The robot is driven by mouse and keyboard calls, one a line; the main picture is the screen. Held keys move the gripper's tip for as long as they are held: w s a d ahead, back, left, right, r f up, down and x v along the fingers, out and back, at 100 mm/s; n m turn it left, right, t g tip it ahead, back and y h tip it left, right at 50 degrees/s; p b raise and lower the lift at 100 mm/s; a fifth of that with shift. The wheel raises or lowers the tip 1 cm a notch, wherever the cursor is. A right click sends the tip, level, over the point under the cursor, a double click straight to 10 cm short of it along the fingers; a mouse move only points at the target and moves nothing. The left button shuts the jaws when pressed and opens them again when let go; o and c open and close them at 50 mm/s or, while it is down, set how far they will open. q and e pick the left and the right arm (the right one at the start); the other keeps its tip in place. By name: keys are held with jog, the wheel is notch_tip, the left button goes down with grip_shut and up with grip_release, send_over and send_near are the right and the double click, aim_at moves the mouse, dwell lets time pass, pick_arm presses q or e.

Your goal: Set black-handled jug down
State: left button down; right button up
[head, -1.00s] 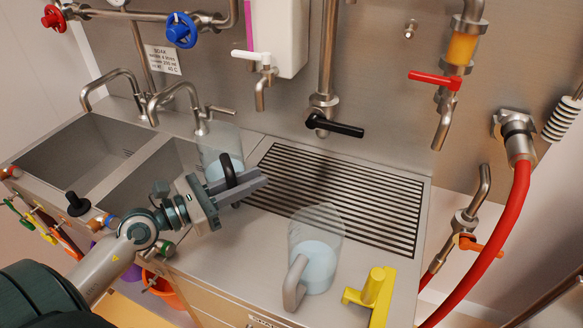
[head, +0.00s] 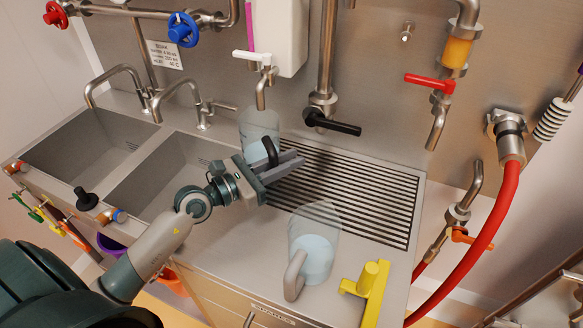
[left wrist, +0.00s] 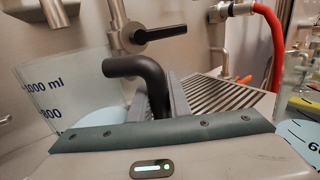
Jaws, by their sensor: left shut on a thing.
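The black-handled jug (head: 256,128) is clear with pale blue liquid inside. It stands roughly upright at the left end of the drain grate, under the white-lever tap. My left gripper (head: 284,166) is shut on its black handle, which also shows between the fingers in the left wrist view (left wrist: 150,75). The jug's marked wall (left wrist: 65,85) fills the left of that view. The jug's base is hidden behind the gripper, so I cannot tell whether it touches the counter. My right gripper is not in view.
A grey-handled jug (head: 313,250) with pale blue liquid stands on the front counter, beside a yellow object (head: 372,285). The slotted drain grate (head: 385,205) is mostly bare. Two sinks (head: 90,150) lie left. A black-lever valve (head: 330,123) hangs above the grate.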

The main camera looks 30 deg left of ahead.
pick_arm(q)
jog(key=shift+r, duration=0.1)
jog(key=shift+w+d+f, duration=0.1)
jog(key=shift+w+f, duration=0.1)
jog(key=shift+f, duration=0.7)
jog(key=shift+w+d+f, duration=0.1)
jog(key=shift+w+f, duration=0.05)
jog(key=shift+f, duration=0.7)
jog(key=c, duration=2.1)
grip_release()
jog(key=shift+f+b, duration=0.2)
jog(key=shift+b, duration=0.1)
jog(key=o, duration=0.4)
jog(key=shift+o, duration=0.2)
jog(key=shift+r, duration=0.1)
